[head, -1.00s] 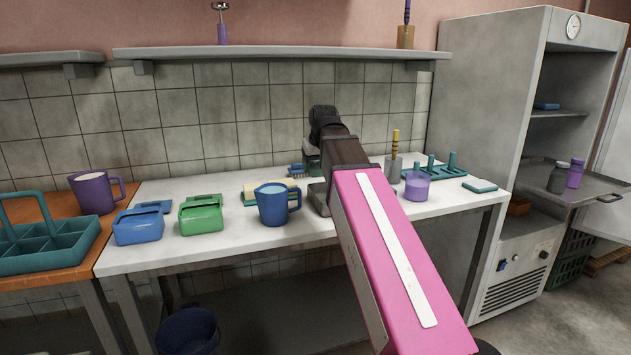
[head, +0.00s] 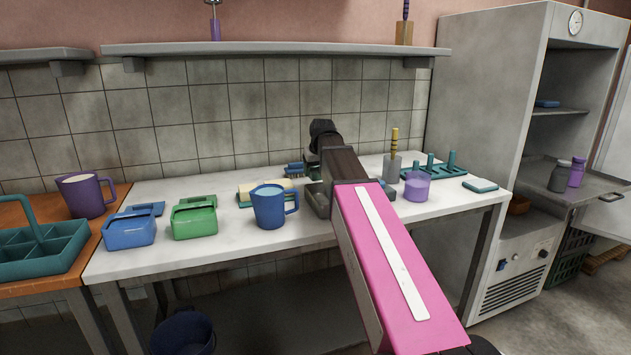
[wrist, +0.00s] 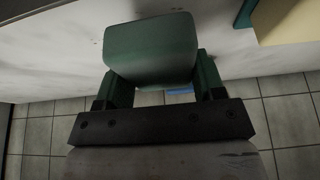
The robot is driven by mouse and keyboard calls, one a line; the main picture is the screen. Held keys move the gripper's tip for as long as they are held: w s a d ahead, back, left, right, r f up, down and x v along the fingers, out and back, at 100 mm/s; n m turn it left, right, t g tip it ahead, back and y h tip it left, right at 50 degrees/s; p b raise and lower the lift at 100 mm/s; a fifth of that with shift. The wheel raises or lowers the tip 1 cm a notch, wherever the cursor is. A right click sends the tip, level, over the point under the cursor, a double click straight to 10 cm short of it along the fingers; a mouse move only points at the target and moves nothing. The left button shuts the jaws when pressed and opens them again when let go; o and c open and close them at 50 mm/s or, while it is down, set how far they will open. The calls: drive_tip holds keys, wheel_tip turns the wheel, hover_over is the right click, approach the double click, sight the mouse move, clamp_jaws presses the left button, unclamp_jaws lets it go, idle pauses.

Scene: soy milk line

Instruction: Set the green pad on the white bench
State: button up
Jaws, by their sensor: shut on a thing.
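The green pad (wrist: 150,48) is a rounded dark green block, held between the fingers of my gripper (wrist: 155,78) in the wrist view. My gripper is shut on it. The white bench (head: 225,248) runs across the head view, and its pale top (wrist: 55,45) lies beyond the pad in the wrist view. My gripper is over the back middle of the bench, right of the blue mug. My pink arm hides the pad in the head view, and I cannot tell whether the pad touches the bench.
A blue mug (head: 268,207), green tub (head: 194,221) and blue tub (head: 130,231) stand left of my arm. A yellow block (wrist: 290,20) lies near the pad. A purple cup (head: 417,187), grey holder (head: 391,170) and teal rack (head: 440,168) stand to the right. A shelf (head: 270,49) hangs above.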

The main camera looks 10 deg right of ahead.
sight(316, 180)
drive_tip(key=shift+f, duration=2.05)
drive_tip(key=o, duration=0.9)
drive_tip(key=shift+f, duration=0.1)
drive_tip(key=v, duration=1.2)
drive_tip(key=shift+w, duration=0.1)
